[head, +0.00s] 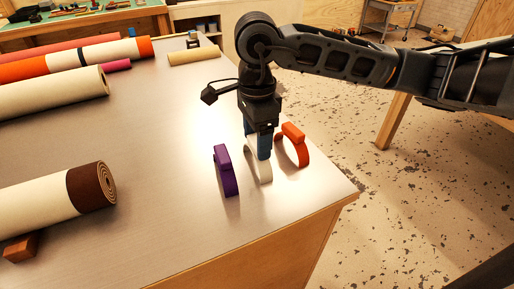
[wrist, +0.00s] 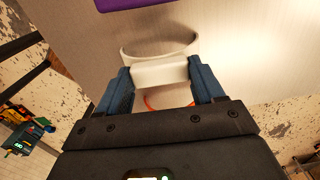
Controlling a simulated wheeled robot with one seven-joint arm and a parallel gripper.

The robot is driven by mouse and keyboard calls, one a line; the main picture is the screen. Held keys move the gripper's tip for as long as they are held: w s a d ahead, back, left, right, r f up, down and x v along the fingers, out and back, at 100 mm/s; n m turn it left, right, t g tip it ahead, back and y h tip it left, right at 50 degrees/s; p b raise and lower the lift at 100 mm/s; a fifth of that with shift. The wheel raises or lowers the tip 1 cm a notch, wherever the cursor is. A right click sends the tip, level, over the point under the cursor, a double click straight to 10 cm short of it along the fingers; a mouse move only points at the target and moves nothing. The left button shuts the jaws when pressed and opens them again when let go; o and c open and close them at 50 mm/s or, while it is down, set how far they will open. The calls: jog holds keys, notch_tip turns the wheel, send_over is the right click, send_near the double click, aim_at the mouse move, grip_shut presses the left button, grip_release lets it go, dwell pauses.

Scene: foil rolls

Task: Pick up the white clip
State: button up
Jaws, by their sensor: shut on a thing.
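The white clip (head: 261,166) stands on the table between a purple clip (head: 226,171) on its left and an orange clip (head: 293,146) on its right. My gripper (head: 258,146) points down over the white clip and hides its upper part in the head view. In the wrist view, the blue fingers of my gripper (wrist: 161,88) are on both sides of the white clip's block (wrist: 160,71) and are shut on it. The clip's ring extends beyond the block. I cannot tell whether the clip touches the table.
The table's (head: 165,225) front right corner is close to the clips. A cream roll with a brown end (head: 92,188) lies at the left, near a small wooden block (head: 20,248). More rolls (head: 60,95) lie farther back. The table's middle is clear.

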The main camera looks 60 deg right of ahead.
jog(key=shift+c, duration=0.5)
jog(key=shift+r, duration=0.15)
jog(key=shift+r, duration=0.3)
jog(key=r+b, duration=0.1)
jog(key=r, duration=0.2)
jog(key=shift+s+r, duration=0.15)
jog(key=shift+s, duration=0.05)
jog(key=shift+s+a+r+b, duration=0.1)
jog(key=shift+s+r+b, duration=0.4)
jog(key=shift+s+r, duration=1.05)
jog(key=shift+s+a+r+b, duration=0.1)
jog(key=shift+s+r+b, duration=0.5)
jog(key=shift+s, duration=1.6)
jog(key=shift+s+a+r+b, duration=0.1)
jog(key=shift+s+r+b, duration=0.25)
jog(key=shift+s+r, duration=1.25)
jog(key=shift+s+f, duration=0.25)
jog(key=shift+f, duration=0.1)
